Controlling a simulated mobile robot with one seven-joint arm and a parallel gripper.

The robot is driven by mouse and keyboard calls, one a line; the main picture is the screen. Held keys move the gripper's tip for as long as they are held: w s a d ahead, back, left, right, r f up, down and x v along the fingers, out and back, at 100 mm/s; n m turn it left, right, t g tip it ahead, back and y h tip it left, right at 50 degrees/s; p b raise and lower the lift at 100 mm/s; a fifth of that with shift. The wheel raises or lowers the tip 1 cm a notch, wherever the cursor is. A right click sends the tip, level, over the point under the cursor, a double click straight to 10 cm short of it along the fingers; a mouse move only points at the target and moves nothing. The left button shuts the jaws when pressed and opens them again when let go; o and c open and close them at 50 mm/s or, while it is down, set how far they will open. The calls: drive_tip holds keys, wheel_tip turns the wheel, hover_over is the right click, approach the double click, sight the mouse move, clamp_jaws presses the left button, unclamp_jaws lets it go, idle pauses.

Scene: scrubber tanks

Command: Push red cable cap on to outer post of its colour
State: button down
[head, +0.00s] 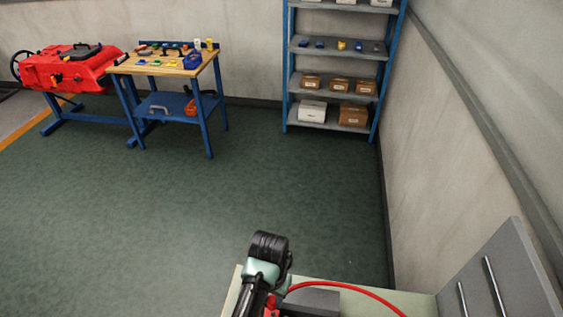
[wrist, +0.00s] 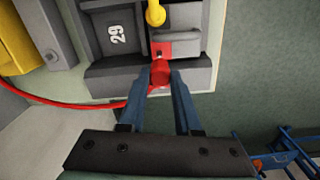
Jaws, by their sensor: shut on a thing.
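In the wrist view my gripper (wrist: 161,84) is shut on the red cable cap (wrist: 160,72), which sits between the two blue-grey fingertips. A red cable (wrist: 62,105) runs off to the left from beside the cap. Whether the cap touches this piece I cannot tell. No bare post shows clearly. A yellow round-ended piece (wrist: 155,13) stands farther up. In the head view the red cable (head: 350,287) arcs right from my arm.
Yellow and grey parts (wrist: 18,40) lie left of the block in the wrist view. The head view shows a grey upright panel (head: 505,270) at right, a workbench (head: 165,65) with small parts, a red machine (head: 65,68) and shelving (head: 335,95). The green floor between is clear.

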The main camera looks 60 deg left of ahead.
drive_tip(key=shift+d+r+p, duration=0.1)
drive_tip(key=shift+r+p, duration=0.05)
drive_tip(key=shift+p, duration=0.15)
drive_tip(key=shift+f, duration=0.25)
drive_tip(key=b, duration=0.3)
hover_over(273, 312)
drive_tip(key=shift+f, duration=2.15)
drive_tip(key=shift+f, duration=0.2)
drive_tip(key=shift+f+b, duration=0.35)
drive_tip(key=shift+f, duration=0.4)
drive_tip(key=shift+c, duration=0.2)
unclamp_jaws()
